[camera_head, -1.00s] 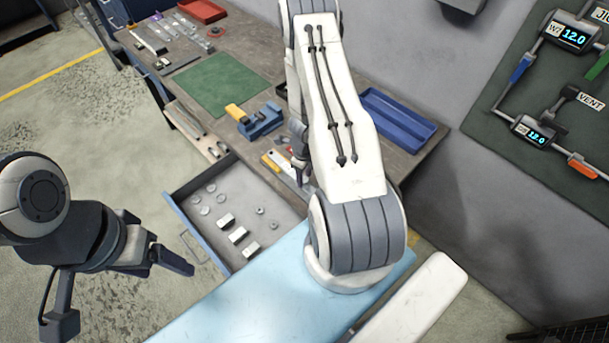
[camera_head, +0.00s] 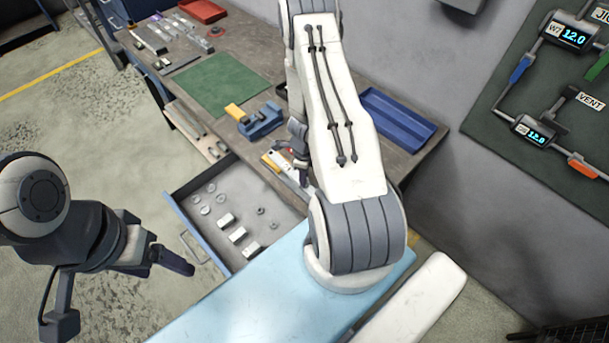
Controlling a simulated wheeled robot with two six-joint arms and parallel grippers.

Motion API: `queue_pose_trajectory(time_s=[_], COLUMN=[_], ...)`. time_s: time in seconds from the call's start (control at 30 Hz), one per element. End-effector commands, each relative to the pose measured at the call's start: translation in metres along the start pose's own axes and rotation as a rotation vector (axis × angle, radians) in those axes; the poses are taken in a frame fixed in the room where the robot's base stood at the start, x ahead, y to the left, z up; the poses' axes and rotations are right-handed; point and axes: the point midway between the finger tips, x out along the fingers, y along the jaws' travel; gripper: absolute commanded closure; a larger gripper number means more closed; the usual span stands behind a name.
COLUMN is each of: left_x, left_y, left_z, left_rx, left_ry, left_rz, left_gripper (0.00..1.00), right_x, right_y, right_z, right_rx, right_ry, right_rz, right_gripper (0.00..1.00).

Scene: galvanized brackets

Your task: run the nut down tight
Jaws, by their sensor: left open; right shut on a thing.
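My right gripper (camera_head: 298,152) is at the bench's front edge, beside the open drawer, and largely hidden by my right arm. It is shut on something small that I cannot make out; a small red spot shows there. My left gripper (camera_head: 172,262) is open and empty over the floor, left of the drawer. The open drawer (camera_head: 184,222) holds several washer-like rings (camera_head: 205,210), small dark nut-like pieces (camera_head: 261,211) and several pale metal blocks (camera_head: 238,234). A blue vise-like fixture (camera_head: 262,122) with a yellow part (camera_head: 235,112) stands on the bench.
The workbench (camera_head: 345,150) also carries a green mat (camera_head: 219,84), a blue tray (camera_head: 398,118), a red tray (camera_head: 202,11) and loose tools at the far left. A yellow-and-white strip (camera_head: 280,166) lies by my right gripper. A wall panel (camera_head: 510,120) hangs at right.

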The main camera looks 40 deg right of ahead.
Motion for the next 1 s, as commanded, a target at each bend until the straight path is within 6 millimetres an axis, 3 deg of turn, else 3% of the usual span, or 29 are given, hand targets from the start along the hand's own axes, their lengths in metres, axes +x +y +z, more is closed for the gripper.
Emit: queue_pose_trajectory(time_s=[0.17, 0.7, 0.83, 1.0], left_x=[0.0004, 0.0014, 0.0014, 0.0014], left_y=[0.0, -0.0001, -0.0001, -0.0001], left_z=[0.0, 0.0001, 0.0001, 0.0001], left_rx=[0.0, 0.0, 0.0, 0.0], left_ry=[0.0, 0.0, 0.0, 0.0], left_rz=[0.0, 0.0, 0.0, 0.0], left_gripper=[0.26, 0.26, 0.26, 0.26], right_x=[0.0003, 0.0011, 0.0012, 0.0011], right_y=[-0.0003, -0.0006, -0.0007, -0.0009], right_z=[0.0001, 0.0006, 0.0008, 0.0011], right_rx=[0.331, 1.779, 2.014, 2.085], right_ry=[0.0, -0.002, -0.003, -0.004], right_rz=[-0.001, 0.0, 0.001, 0.002], right_gripper=[1.0, 1.0, 1.0, 1.0])
